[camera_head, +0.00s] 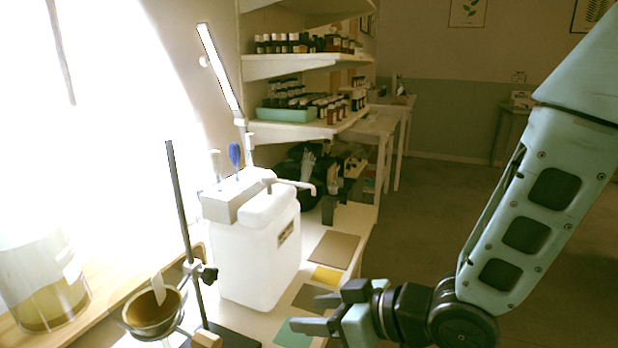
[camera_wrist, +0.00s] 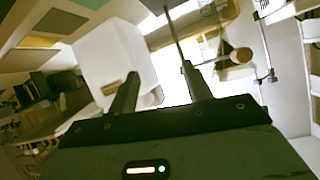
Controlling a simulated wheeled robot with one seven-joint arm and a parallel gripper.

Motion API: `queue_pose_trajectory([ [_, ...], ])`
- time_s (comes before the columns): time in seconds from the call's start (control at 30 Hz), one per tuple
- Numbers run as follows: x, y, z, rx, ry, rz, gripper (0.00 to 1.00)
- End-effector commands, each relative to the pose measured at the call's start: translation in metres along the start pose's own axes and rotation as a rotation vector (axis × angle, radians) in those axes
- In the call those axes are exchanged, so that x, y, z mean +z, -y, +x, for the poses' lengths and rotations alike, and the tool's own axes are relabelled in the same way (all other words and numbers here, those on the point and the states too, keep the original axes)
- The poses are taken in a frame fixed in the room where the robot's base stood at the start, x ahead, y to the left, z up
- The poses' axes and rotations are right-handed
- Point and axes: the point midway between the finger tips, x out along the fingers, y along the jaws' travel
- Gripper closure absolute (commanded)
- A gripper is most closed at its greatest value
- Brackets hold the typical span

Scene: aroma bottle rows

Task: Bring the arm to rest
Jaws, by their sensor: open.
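My gripper (camera_head: 322,313) is at the lower middle of the head view, its two fingers apart with nothing between them. It hangs over the right edge of the bench, beside the coloured mats. My arm comes down to it from the upper right. In the wrist view, the two dark fingers of my gripper (camera_wrist: 160,92) point up and apart, with no object between them. The white jug (camera_wrist: 115,58) shows beyond them, apart from the fingers.
A white jug (camera_head: 255,250) stands on the bench left of my gripper. A stand with a bowl (camera_head: 155,312) is at the front left. Shelves (camera_head: 290,66) with several small bottles rise behind. Coloured mats (camera_head: 333,249) lie on the bench. The floor (camera_head: 440,210) at right is clear.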

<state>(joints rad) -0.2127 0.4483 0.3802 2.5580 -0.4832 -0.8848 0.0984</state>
Motion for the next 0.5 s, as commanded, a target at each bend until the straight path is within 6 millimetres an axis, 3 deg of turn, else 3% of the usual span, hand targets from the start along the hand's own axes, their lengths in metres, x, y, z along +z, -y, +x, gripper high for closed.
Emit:
queue_pose_trajectory([
  [0.03, -0.008, 0.0, -0.011, 0.043, 0.073, -0.017, 0.51],
  [0.27, -0.001, -0.001, -0.066, 0.212, 0.434, 0.002, 0.51],
  [0.5, 0.002, 0.033, -0.149, 0.296, 0.78, 0.11, 0.51],
])
